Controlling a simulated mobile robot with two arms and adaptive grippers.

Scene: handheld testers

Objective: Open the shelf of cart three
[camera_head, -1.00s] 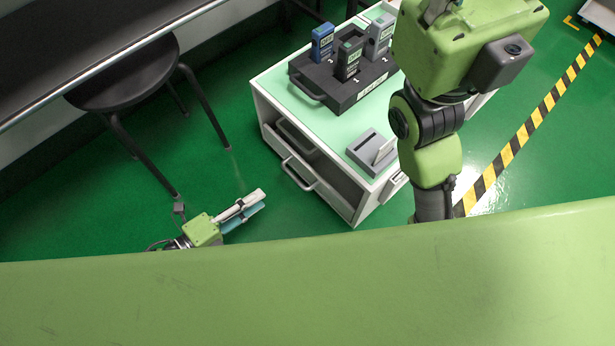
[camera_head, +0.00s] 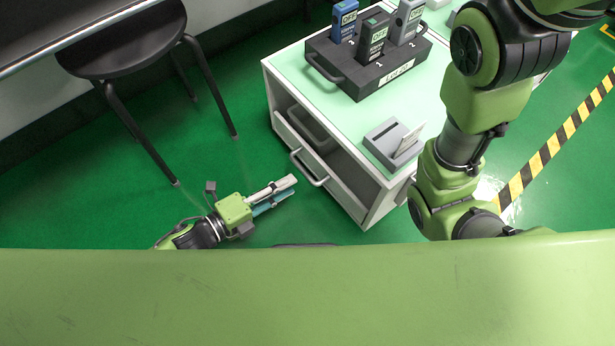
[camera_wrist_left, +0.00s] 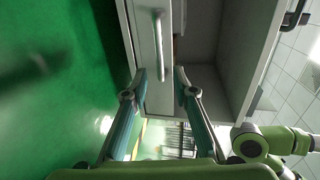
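The white cart (camera_head: 352,203) with a pale green top stands at the centre. On its side facing me is a low front panel (camera_head: 335,183), a shelf or drawer, with a grey bar handle (camera_head: 308,169). An open compartment shows above and behind the panel. My left gripper (camera_head: 291,189) is just left of and below the handle. In the left wrist view its two fingers (camera_wrist_left: 161,77) are spread, with the handle (camera_wrist_left: 159,45) ahead between their tips. I cannot tell whether they touch it. My right gripper is out of view.
On the cart top are a black holder (camera_head: 362,88) with several handheld testers and a grey slotted block (camera_head: 388,143). A black stool (camera_head: 125,45) stands at left. Green floor is clear between stool and cart. My right arm rises beside the cart's right side.

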